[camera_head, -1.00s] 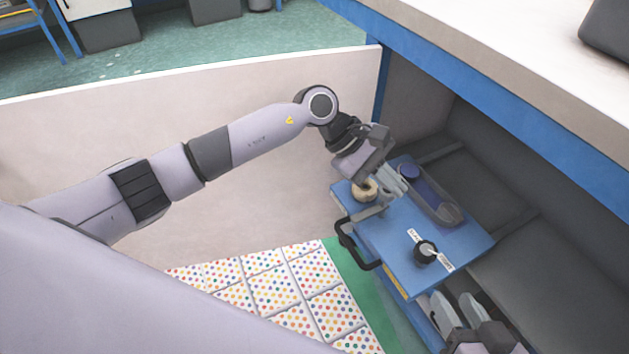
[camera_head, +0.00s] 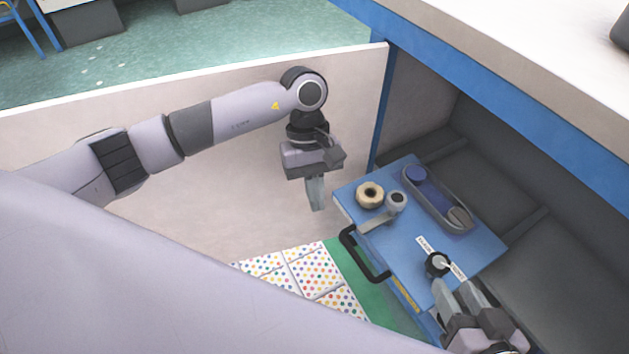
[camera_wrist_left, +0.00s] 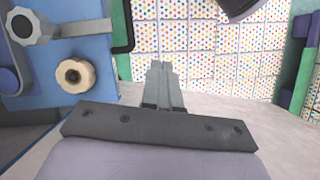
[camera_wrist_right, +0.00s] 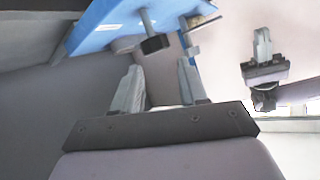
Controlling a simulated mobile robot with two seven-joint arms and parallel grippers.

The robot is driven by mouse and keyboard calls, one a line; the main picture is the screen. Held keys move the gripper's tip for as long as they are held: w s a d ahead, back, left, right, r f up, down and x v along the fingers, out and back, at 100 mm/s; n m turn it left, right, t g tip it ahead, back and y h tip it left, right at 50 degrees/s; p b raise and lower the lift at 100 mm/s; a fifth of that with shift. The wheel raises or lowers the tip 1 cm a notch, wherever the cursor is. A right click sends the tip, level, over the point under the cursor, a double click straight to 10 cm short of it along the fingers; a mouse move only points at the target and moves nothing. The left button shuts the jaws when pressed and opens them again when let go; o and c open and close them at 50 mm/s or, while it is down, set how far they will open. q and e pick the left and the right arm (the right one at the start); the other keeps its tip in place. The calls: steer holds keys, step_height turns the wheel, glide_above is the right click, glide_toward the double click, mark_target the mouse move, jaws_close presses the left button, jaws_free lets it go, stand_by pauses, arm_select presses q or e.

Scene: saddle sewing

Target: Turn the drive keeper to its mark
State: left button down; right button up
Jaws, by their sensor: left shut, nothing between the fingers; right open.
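A black knob (camera_head: 437,263) with a pale top stands on the blue panel (camera_head: 375,240) between two white labels; it appears to be the drive keeper, but the label text is too small to read. My right gripper (camera_head: 457,288) is open just below the knob, its fingers pointing toward it. The right wrist view shows the black knob (camera_wrist_right: 155,43) beyond the spread fingers (camera_wrist_right: 160,80), with nothing held. My left gripper (camera_head: 317,207) is shut and empty, hanging left of the panel. Its closed fingers (camera_wrist_left: 163,80) show in the left wrist view.
A beige round knob (camera_head: 370,195) and a grey lever (camera_head: 382,212) stand on the panel's left part. A dark blue oblong holder (camera_head: 440,200) is behind them. A black handle (camera_head: 362,255) sticks out in front. A blue-edged bench (camera_head: 470,75) overhangs on the right.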

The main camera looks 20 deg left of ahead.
arm_select(q)
steer(key=x, duration=0.4)
steer(key=shift+s+d+f+b, duration=0.1)
steer(key=shift+f+b, duration=0.3)
arm_select(e)
steer(key=shift+w+a+r+y, duration=0.1)
steer(key=shift+w+a+y, duration=0.2)
steer(key=shift+a, duration=0.3)
steer(key=shift+r, duration=0.1)
arm_select(q)
steer(key=shift+s+d+n+t+h, duration=0.15)
steer(key=shift+s+d+n, duration=0.1)
steer(key=shift+s+n, duration=0.25)
steer(key=shift+s+d+n+t+h, duration=0.2)
steer(key=shift+s+n, duration=0.1)
steer(key=shift+s, duration=0.3)
steer(key=shift+r, duration=0.1)
arm_select(e)
steer(key=shift+d, duration=0.1)
